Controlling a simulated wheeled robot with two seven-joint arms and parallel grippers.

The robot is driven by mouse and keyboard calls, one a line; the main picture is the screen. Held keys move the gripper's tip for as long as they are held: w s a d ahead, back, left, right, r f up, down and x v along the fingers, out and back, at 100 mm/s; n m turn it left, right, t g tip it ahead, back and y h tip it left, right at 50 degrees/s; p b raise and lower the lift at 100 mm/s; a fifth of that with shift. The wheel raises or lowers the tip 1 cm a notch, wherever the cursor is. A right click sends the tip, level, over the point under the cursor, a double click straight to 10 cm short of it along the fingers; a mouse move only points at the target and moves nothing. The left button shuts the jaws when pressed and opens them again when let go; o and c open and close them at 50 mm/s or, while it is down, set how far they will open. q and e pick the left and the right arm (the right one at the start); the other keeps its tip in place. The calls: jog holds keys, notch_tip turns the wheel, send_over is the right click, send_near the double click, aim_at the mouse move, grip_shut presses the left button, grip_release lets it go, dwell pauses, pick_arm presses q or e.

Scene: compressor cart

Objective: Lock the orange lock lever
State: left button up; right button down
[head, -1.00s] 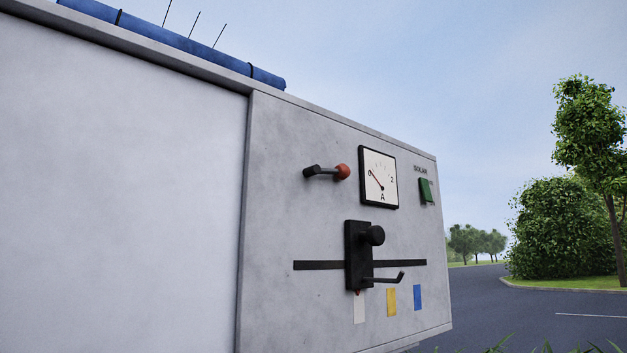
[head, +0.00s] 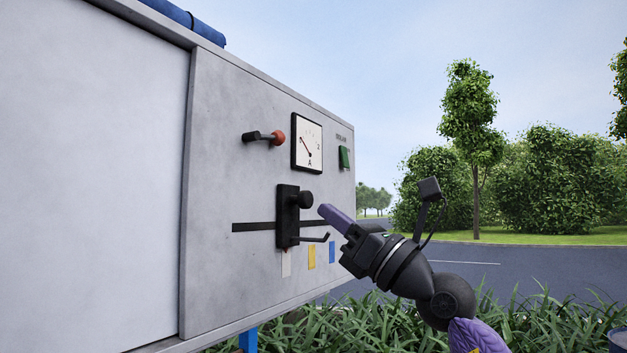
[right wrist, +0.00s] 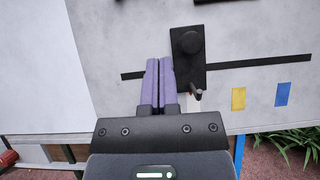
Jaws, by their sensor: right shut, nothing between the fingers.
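The lock lever, with an orange-red ball (head: 278,138) on the end of a short dark arm, sticks out sideways from the upper part of the grey panel (head: 215,180). Its ball points right, towards the gauge (head: 307,144). My right gripper (head: 323,210) is shut and empty, with purple fingers. In the head view it shows below and right of the lever, apart from it. In the right wrist view the fingers (right wrist: 159,62) point up the panel, overlapping the left edge of the black plate; I cannot tell whether they touch. My left gripper is not in view.
A black plate (head: 285,218) with a round knob (head: 305,200) and a thin handle (head: 318,238) sits on a dark horizontal slot below the lever. A green switch (head: 344,157) is right of the gauge. White, yellow (head: 311,256) and blue (head: 332,252) patches lie lower. Grass (head: 380,320) grows below.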

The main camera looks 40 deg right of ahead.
aim_at(270, 137)
jog(key=p+x, duration=0.4)
jog(key=x, duration=0.4)
jog(key=shift+s+r+p, duration=0.1)
jog(key=shift+r+p, duration=0.2)
jog(key=shift+p, duration=0.05)
jog(key=shift+w+a+r+p, duration=0.1)
jog(key=shift+w+r+p, duration=0.2)
jog(key=shift+r+p, duration=0.25)
jog(key=shift+w+a+r+p, duration=0.1)
jog(key=shift+w+r+p, duration=0.2)
jog(key=shift+r, duration=0.35)
jog(key=shift+r+p, duration=0.4)
jog(key=shift+r, duration=0.2)
